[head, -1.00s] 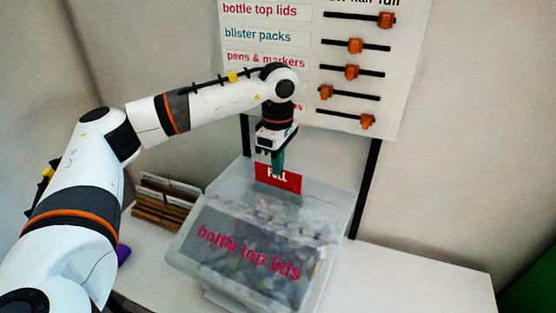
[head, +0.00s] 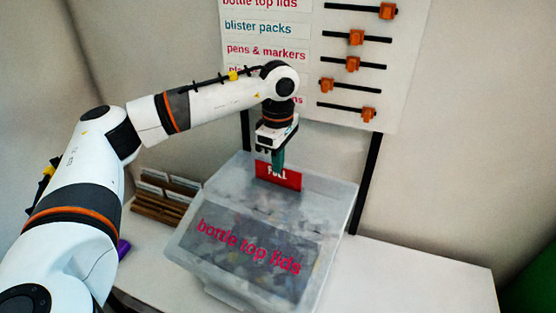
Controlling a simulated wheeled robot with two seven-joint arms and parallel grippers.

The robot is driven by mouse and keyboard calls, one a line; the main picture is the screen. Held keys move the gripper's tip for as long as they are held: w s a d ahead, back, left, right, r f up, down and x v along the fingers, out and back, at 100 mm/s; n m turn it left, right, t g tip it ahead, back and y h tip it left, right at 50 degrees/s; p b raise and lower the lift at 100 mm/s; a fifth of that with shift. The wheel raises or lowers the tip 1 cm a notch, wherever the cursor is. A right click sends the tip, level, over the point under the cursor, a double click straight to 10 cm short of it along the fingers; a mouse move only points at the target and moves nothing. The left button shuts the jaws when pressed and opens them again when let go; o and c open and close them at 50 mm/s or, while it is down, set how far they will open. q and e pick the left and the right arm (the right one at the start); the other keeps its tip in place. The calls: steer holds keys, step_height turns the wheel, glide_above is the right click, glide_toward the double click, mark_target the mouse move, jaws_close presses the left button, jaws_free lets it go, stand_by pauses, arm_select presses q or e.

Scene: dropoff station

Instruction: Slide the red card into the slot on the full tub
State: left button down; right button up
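The full tub (head: 335,245) is a clear grey lidded box with "bottle top lids" in pink on its sloped front. It stands on the white table, filled with small pale and dark pieces. The red card (head: 291,178), with "FULL" in white, stands upright at the back of the tub's lid. My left gripper (head: 277,169) points down from above, and its teal fingers are shut on the card's upper middle, covering part of the lettering. The slot is hidden behind or under the card, so I cannot tell how deep the card sits. My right gripper is not in view.
A brown wooden rack (head: 160,206) with pale cards stands left of the tub. A purple thing (head: 123,249) shows partly behind my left arm. A white board (head: 400,75) with labels and orange sliders stands behind. The table (head: 420,280) is clear at right.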

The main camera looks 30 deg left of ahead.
arm_select(q)
steer(key=shift+f+b, duration=0.35)
steer(key=shift+f, duration=0.15)
stand_by(0.3)
steer(key=c, duration=1.6)
jaws_free()
steer(key=shift+o, duration=0.2)
step_height(320, 180, up, 12)
steer(key=b, duration=0.1)
steer(key=shift+b, duration=0.3)
